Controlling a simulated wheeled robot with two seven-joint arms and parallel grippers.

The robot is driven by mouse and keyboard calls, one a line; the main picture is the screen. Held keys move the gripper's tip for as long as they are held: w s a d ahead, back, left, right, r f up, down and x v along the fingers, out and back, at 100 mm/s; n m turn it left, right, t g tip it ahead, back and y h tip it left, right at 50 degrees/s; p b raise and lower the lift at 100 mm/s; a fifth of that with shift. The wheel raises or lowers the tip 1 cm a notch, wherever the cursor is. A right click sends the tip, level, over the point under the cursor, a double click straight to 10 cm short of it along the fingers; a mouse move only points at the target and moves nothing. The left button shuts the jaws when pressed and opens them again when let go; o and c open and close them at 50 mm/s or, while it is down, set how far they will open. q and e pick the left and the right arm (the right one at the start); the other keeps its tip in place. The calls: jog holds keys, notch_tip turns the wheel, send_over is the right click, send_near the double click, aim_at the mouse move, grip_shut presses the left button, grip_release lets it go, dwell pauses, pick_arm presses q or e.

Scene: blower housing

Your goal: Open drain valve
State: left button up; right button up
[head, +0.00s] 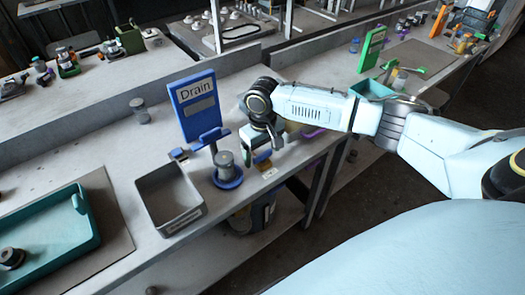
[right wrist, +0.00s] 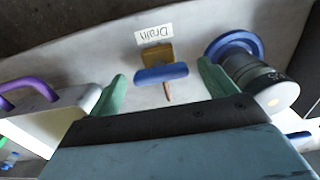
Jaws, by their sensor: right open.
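The drain valve (right wrist: 156,54) is a small brass-coloured body with a blue lever handle (right wrist: 160,73), beside a white "Drain" label (right wrist: 154,35) in the right wrist view. My right gripper (right wrist: 161,86) is open, with its green fingers on either side of the blue handle, and the handle appears just beyond the fingertips. Whether they touch it I cannot tell. In the head view my right gripper (head: 260,155) points down at the bench edge and largely hides the valve. The label (head: 269,173) shows just below it. My left gripper is not in view.
A grey cylinder on a blue round base (head: 227,178) stands close left of the gripper, near the blue Drain sign (head: 194,125). A grey open bin (head: 187,218) is further left. A purple handle (right wrist: 42,88) is on the gripper's other side. A bucket (head: 262,213) stands below.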

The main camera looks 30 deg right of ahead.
jog(key=c, duration=1)
jog(key=shift+r+n+p, duration=0.2)
jog(key=shift+n+p, duration=0.8)
jog(key=shift+p, duration=0.35)
jog(key=n+p, duration=0.5)
jog(key=n, duration=0.5)
jog(key=shift+f+n+p, duration=0.1)
jog(key=shift+n+p, duration=0.2)
jog(key=shift+p, duration=0.05)
jog(key=shift+w+n, duration=0.1)
jog(key=shift+n, duration=1.6)
